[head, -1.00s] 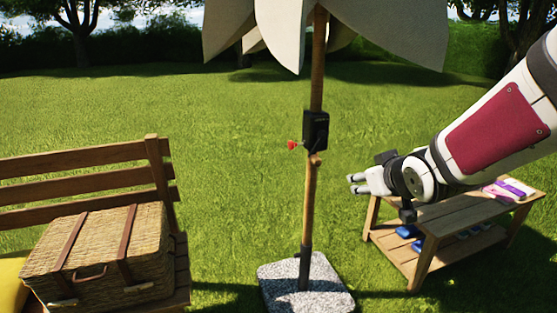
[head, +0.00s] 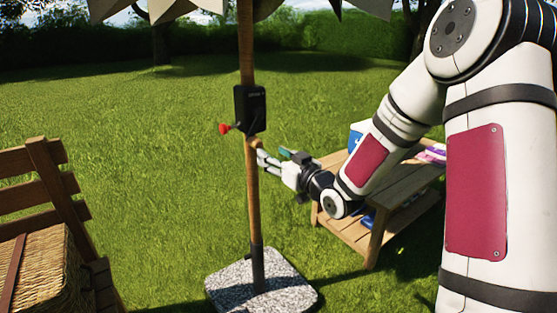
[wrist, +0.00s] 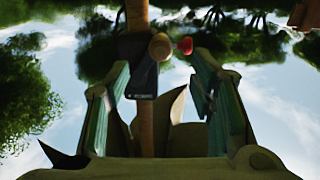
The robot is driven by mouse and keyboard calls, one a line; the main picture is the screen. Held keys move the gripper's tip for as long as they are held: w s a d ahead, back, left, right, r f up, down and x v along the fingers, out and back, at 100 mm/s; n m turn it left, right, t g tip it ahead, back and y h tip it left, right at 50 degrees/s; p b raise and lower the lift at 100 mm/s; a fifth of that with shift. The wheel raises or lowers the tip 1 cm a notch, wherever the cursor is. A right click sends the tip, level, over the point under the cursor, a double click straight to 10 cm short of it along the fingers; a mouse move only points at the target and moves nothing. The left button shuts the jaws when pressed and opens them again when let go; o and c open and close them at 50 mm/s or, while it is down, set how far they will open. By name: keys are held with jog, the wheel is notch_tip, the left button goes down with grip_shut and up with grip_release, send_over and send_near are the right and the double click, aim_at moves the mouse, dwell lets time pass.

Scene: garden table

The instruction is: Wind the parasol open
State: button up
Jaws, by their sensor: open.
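The parasol's wooden pole (head: 252,200) stands upright, with the drooping pale canopy (head: 170,8) only partly in view at the top. A black crank housing (head: 250,108) is on the pole, with a red knob (head: 224,128) sticking out on its left. A round wooden knob (wrist: 160,46) shows beside the housing in the wrist view. My gripper (head: 268,157) is open and empty, just right of the pole and below the housing in the head view. In the wrist view, the housing and pole appear between its spread fingers (wrist: 163,75); contact cannot be told.
The parasol's speckled stone base (head: 225,285) stands on the grass. A wooden side table (head: 395,192) with several items is behind my arm at right. A wooden bench (head: 45,180) with a wicker basket (head: 45,260) is at left.

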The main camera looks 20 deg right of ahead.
aim_at(260, 146)
jog(key=shift+b+x, duration=1.05)
jog(key=shift+x, duration=3.75)
